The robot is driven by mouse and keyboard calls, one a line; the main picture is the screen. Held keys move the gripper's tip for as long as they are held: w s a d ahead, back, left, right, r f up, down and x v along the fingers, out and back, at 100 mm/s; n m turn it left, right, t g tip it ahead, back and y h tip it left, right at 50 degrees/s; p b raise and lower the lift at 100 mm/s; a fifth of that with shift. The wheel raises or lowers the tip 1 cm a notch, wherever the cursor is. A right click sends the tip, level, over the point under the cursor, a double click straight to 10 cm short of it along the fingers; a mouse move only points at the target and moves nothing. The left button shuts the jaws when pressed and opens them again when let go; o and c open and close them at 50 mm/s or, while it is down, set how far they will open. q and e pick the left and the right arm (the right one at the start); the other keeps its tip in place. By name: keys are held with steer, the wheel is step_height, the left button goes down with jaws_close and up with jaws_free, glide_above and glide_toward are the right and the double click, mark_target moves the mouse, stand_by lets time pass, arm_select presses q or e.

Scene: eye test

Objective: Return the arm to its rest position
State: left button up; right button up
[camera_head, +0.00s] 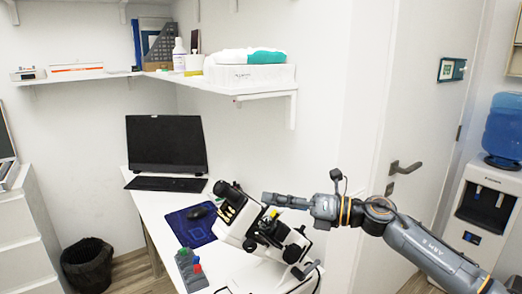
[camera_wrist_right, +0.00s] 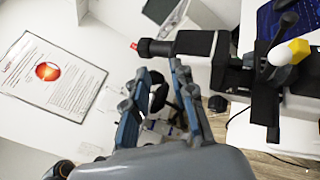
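My right arm (camera_head: 425,245) reaches in from the right in the camera_head view. Its right gripper (camera_head: 268,199) is over the table, just above a white and black eye-test instrument (camera_head: 235,225). In the wrist view the two fingers of this gripper (camera_wrist_right: 160,75) stand apart with nothing held between them. The instrument's black parts (camera_wrist_right: 265,95) fill the right side of that view, beyond the fingers; whether they touch cannot be told. My left gripper is in neither view.
The white table (camera_head: 155,205) also holds a monitor (camera_head: 166,142), a keyboard (camera_head: 166,184), a blue mat (camera_head: 190,232) and small bottles (camera_head: 190,272). A shelf (camera_head: 240,90) hangs above. A door (camera_head: 415,120) and a water dispenser (camera_head: 485,215) stand at right. A framed eye poster (camera_wrist_right: 48,85) shows in the wrist view.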

steer(key=s+d+f+m+t+h, duration=0.3)
steer(key=f+m+h, duration=0.3)
steer(key=m, duration=0.5)
steer(key=s+d+f+m+t+h, duration=0.35)
steer(key=f+m, duration=0.45)
steer(key=m, duration=0.3)
steer(key=s+d+f+m+t+h, duration=0.4)
steer(key=f+m, duration=0.3)
steer(key=m, duration=0.4)
steer(key=s+d+f+m+g+h, duration=0.1)
steer(key=s+d+f+m+g, duration=0.25)
steer(key=s, duration=0.55)
steer(key=s+d+f+m+g+h, duration=0.1)
steer(key=s+f+m+g, duration=0.1)
steer(key=s+f+g, duration=0.55)
steer(key=s+d+f+m+g+h, duration=0.1)
steer(key=s+d+f+m+h, duration=0.15)
steer(key=s, duration=0.85)
step_height(320, 180, down, 25)
steer(key=g+y, duration=0.1)
steer(key=g, duration=0.1)
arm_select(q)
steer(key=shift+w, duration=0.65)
arm_select(e)
steer(key=s+d+f+g, duration=0.1)
steer(key=s+d+f, duration=0.1)
steer(key=s+f, duration=1.6)
steer(key=shift+d+f+n, duration=0.2)
steer(key=shift+d+n, duration=0.05)
steer(key=shift+n, duration=0.15)
